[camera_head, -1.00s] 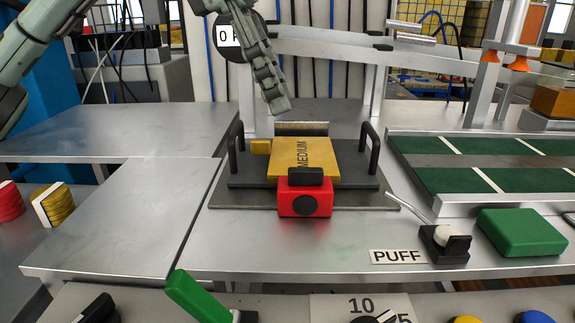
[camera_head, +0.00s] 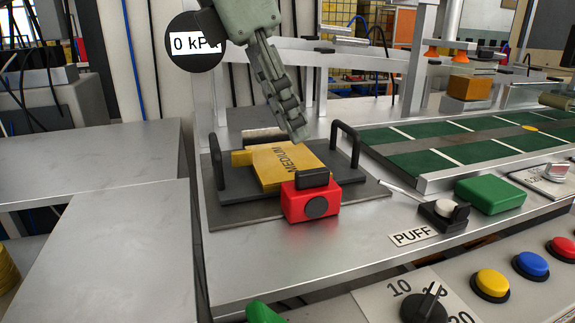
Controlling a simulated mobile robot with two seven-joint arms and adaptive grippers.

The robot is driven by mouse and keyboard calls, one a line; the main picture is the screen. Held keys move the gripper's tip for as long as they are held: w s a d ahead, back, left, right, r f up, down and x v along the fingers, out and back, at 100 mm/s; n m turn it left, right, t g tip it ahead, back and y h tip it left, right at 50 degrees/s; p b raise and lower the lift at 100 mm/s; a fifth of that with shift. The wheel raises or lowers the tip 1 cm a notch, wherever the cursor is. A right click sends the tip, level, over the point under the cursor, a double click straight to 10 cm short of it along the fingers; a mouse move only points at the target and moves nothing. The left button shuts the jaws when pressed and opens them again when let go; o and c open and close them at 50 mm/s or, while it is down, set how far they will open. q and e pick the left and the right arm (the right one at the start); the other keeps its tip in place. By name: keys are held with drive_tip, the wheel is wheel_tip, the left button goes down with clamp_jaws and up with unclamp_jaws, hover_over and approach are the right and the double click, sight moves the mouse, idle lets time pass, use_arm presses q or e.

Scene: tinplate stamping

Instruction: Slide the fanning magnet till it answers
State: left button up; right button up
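A red block with a black handle and a round black knob (camera_head: 312,200), which looks like the fanning magnet, stands against the front of the yellow stack marked MEDIUM (camera_head: 270,170). The stack rests on a dark plate (camera_head: 240,193) between two black upright handles. My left gripper (camera_head: 299,132) points down above the back of the stack. Its fingers look close together from this side, so their opening is unclear. It appears empty and apart from the red block. A round gauge (camera_head: 194,42) behind reads 0 kPa. My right gripper is not recognisable here.
A white PUFF button (camera_head: 444,209) and a green block (camera_head: 490,195) are at right, before the green conveyor (camera_head: 405,161). A black dial (camera_head: 424,305) and yellow, blue and red buttons line the front panel. The left metal tabletop (camera_head: 110,250) is clear.

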sight(312, 171)
use_arm(q)
drive_tip(key=x, duration=0.8)
drive_tip(key=shift+c, duration=0.3)
clamp_jaws()
